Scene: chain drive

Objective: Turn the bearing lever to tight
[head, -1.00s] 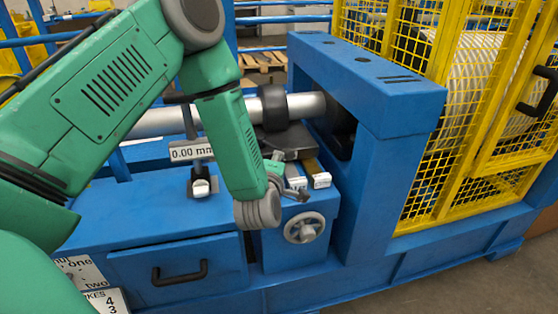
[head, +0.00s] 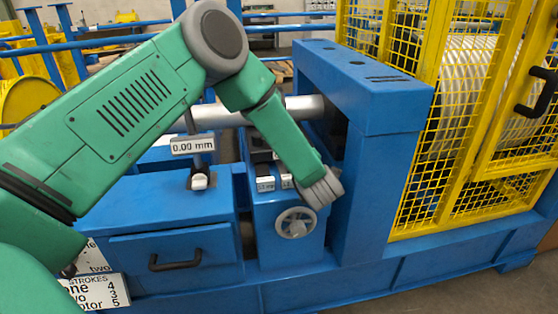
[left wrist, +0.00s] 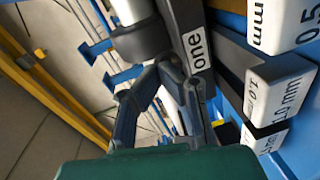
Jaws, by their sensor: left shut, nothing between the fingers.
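In the head view my left arm reaches across the blue machine, its wrist (head: 322,190) above and right of the handwheel; the fingers are hidden behind it. In the left wrist view my left gripper (left wrist: 166,72) is shut and empty, its fingertips close beside a dark bar labelled "one" (left wrist: 196,48). I cannot tell whether they touch. I cannot tell for sure which part is the bearing lever. A dark bearing collar (left wrist: 143,40) sits around the grey shaft (left wrist: 130,10); the shaft also shows in the head view (head: 305,106). A sign (head: 193,145) reads 0.00 mm. My right gripper is not in view.
White-ended gauge bars (left wrist: 278,82) marked in mm lie right of the fingers. A handwheel (head: 295,222) is on the front block. A blue frame (head: 385,150) and yellow mesh guard (head: 425,170) stand to the right. A drawer (head: 172,262) is at lower left.

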